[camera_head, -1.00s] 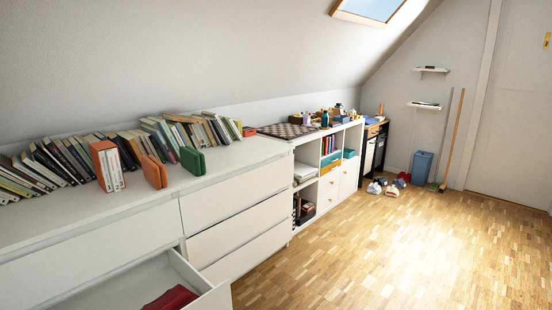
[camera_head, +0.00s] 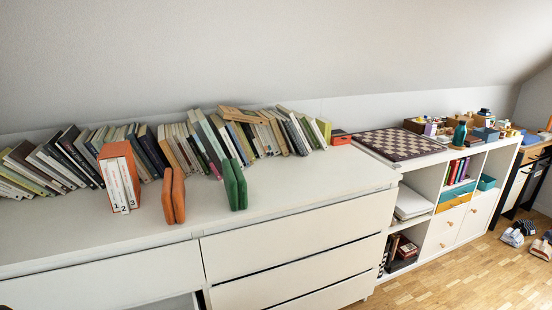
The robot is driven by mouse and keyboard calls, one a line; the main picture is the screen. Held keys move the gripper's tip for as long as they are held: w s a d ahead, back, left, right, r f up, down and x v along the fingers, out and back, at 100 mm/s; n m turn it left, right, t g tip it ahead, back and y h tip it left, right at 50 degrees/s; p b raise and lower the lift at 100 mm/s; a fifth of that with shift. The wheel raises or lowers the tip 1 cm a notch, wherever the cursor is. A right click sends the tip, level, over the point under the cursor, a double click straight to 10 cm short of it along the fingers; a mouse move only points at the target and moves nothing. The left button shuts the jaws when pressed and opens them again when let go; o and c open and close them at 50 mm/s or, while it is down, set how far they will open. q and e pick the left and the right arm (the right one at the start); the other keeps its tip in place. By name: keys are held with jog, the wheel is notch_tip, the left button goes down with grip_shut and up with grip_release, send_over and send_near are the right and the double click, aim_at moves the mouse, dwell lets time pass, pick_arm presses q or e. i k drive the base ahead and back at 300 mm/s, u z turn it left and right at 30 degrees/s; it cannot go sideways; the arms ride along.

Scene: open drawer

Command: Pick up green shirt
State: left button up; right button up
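No green shirt shows in the head view now. A white dresser (camera_head: 300,222) fills the lower left. Its open drawer (camera_head: 180,302) shows only as a thin strip at the bottom edge, so its contents are out of view. Neither of my grippers can be made out in the picture.
On the dresser top stand a row of leaning books, an orange box of numbered volumes (camera_head: 119,178), an orange case (camera_head: 174,196) and a green case (camera_head: 235,185). A white shelf unit (camera_head: 448,216) with a chessboard (camera_head: 400,144) stands at right. Wooden floor (camera_head: 445,283) lies bare in front.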

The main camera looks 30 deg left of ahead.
aim_at(235, 182)
jog(key=i, duration=2.15)
jog(key=u, duration=2.45)
